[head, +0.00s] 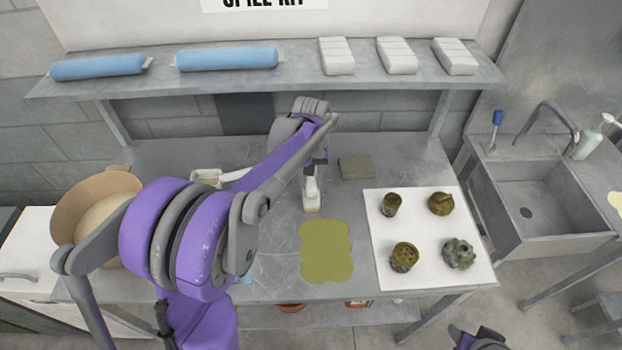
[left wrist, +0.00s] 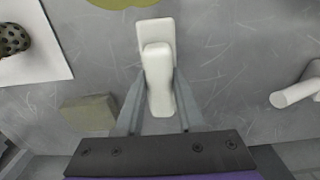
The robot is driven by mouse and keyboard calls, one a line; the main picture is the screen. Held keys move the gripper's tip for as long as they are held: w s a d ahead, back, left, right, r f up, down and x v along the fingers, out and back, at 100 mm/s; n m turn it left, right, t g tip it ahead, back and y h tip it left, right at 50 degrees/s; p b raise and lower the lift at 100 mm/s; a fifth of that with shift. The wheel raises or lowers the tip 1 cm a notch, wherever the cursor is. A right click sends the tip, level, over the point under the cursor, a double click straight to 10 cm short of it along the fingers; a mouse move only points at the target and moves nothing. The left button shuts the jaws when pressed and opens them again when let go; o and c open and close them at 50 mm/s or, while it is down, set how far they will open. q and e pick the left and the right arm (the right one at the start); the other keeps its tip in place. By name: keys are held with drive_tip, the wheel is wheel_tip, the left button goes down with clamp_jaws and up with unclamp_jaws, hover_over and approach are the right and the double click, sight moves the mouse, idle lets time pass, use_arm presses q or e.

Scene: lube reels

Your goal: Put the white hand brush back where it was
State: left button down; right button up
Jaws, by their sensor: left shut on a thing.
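The white hand brush (head: 312,188) is in my left gripper (head: 314,170), just above or on the grey bench, behind the olive-green spill patch (head: 326,250). I cannot tell whether its bristles touch the bench. In the left wrist view, the brush (left wrist: 158,70) lies between the two grey fingers, which are shut on its handle; its wider head points toward the spill patch (left wrist: 125,3). Only a dark part of my right arm shows at the bottom right of the head view, and I cannot make out its jaws.
A folded green pad (head: 356,167) lies right of the brush. A white mat (head: 378,250) holds several dirty metal parts. A white handled thing (head: 235,175) and a small white tray (head: 205,176) lie to the left. A shelf (head: 300,82) overhangs the back; a sink (head: 545,200) is right.

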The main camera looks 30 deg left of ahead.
sight(311, 178)
use_arm(q)
drive_tip(key=shift+f, duration=0.15)
drive_tip(key=c, duration=0.5)
unclamp_jaws()
wheel_tip(311, 178, up, 12)
drive_tip(key=s+d+f+m+t, duration=0.2)
drive_tip(key=s+d+f, duration=0.1)
drive_tip(key=s, duration=0.3)
drive_tip(key=s+d+f+m+t, duration=0.1)
drive_tip(key=s+d+f+m, duration=0.1)
drive_tip(key=s, duration=0.4)
drive_tip(key=s+d+f+m+t, duration=0.2)
drive_tip(key=s+d+f, duration=0.2)
drive_tip(key=s, duration=0.3)
drive_tip(key=shift+d+t+p, duration=0.3)
drive_tip(key=shift+d+p, duration=0.05)
drive_tip(key=shift+d, duration=0.15)
drive_tip(key=shift+s+d+f, duration=0.15)
drive_tip(key=shift+s+f, duration=0.15)
